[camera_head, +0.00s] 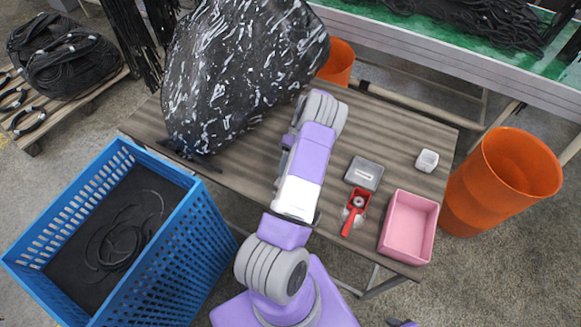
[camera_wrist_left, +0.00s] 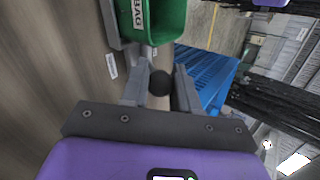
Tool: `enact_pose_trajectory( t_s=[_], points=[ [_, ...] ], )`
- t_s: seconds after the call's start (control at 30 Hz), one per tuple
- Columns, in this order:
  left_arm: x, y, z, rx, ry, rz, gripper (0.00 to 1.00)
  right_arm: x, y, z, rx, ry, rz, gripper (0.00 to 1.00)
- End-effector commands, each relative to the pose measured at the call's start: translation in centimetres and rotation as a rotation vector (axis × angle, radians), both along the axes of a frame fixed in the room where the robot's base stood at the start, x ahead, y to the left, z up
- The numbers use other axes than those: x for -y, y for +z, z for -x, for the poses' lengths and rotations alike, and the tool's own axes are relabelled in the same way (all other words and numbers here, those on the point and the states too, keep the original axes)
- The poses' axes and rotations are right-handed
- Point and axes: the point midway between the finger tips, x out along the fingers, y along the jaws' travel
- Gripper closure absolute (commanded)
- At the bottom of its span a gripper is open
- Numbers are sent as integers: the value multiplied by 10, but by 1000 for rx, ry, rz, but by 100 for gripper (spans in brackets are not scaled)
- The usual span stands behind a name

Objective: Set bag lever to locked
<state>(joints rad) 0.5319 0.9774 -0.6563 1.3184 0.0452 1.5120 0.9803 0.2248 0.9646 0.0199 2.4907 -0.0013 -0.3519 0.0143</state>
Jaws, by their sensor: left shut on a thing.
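In the left wrist view a green box (camera_wrist_left: 162,22) with a white label reading "BAG" stands at the top on a grey base. A round black knob (camera_wrist_left: 160,83), seemingly the bag lever's end, lies in front of it. My left gripper (camera_wrist_left: 161,77) is shut on this knob, with one finger on each side. The lever's shaft is mostly hidden, and its setting cannot be read. In the head view the left gripper is hidden behind my arm and the large black, white-streaked bag (camera_head: 240,70). My right gripper is not in view.
A blue crate (camera_head: 185,250) stands at left, an orange bin (camera_head: 495,185) at right.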

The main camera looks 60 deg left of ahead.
Motion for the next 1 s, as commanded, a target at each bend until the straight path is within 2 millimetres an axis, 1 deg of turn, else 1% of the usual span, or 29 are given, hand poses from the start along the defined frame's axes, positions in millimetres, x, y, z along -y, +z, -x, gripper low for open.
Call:
enact_pose_trajectory(
  t_s=[0.03,0.23,0.27,0.3,0.4,0.77,1.0],
  points=[
    [2,-1,4,-13,3,9,100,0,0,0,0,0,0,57],
    [2,-1,3,-14,1,9,100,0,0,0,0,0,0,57],
    [2,-1,3,-14,1,9,68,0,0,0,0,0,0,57],
    [2,-1,3,-13,0,8,61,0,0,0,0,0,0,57],
    [2,-1,2,-9,0,6,48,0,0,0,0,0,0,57],
    [-2,3,-3,-3,-2,2,48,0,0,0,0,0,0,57],
    [-17,23,-23,-2,-2,0,48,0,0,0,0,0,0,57]
  ],
)
